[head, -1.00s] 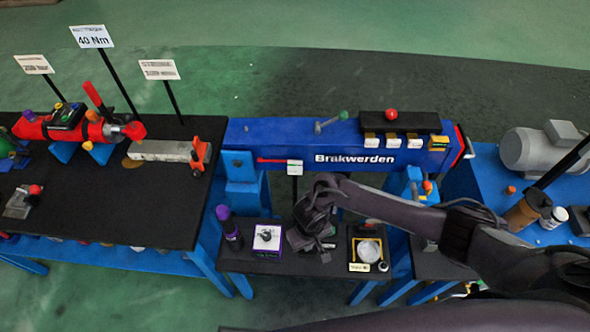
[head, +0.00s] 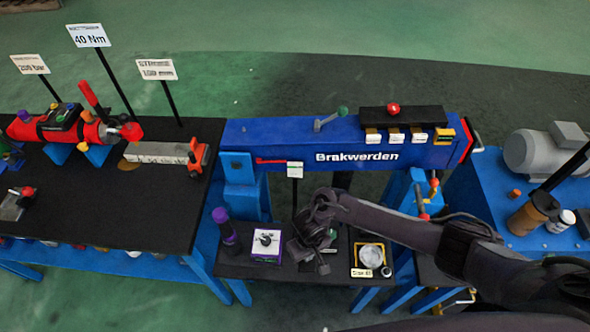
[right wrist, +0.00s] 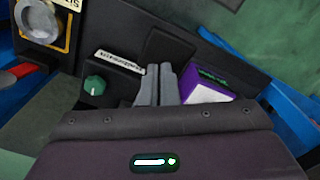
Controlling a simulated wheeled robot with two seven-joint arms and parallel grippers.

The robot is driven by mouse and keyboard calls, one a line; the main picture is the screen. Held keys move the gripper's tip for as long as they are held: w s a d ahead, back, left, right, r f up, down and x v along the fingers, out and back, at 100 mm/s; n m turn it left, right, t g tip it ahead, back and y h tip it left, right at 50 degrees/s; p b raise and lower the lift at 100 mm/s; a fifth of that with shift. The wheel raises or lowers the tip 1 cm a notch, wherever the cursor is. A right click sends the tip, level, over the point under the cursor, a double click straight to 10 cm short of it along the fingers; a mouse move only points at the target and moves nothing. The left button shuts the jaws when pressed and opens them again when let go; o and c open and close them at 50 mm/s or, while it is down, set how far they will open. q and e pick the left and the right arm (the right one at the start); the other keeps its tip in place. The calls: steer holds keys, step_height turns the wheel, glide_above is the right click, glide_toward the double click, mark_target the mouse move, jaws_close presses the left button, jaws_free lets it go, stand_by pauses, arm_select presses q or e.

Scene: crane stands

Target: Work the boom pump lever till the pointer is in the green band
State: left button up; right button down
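The blue boom (head: 280,135), marked Brakwerden, lies across the middle of the head view. A lever with a green knob (head: 342,111) stands on top of it. A round pale dial in a yellow frame (head: 371,256) sits on the small dark shelf (head: 240,266); no pointer or green band can be made out. My left gripper is out of view.
A purple-capped bottle (head: 226,232) stands at the shelf's left end, and a small sign (head: 295,170) rises behind. The black-topped bench (head: 110,205) at left carries a red tool (head: 65,127). A grey motor (head: 540,153) and brown bottle (head: 532,212) stand at right.

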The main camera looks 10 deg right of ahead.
steer(key=shift+r+p, duration=2.4)
steer(key=shift+r, duration=2.1)
steer(key=shift+f, duration=0.1)
steer(key=shift+f+b, duration=3.2)
steer(key=shift+f, duration=1.45)
step_height(320, 180, up, 5)
steer(key=p, duration=0.6)
steer(key=shift+r, duration=0.15)
steer(key=shift+r+p, duration=0.35)
steer(key=shift+r, duration=1.75)
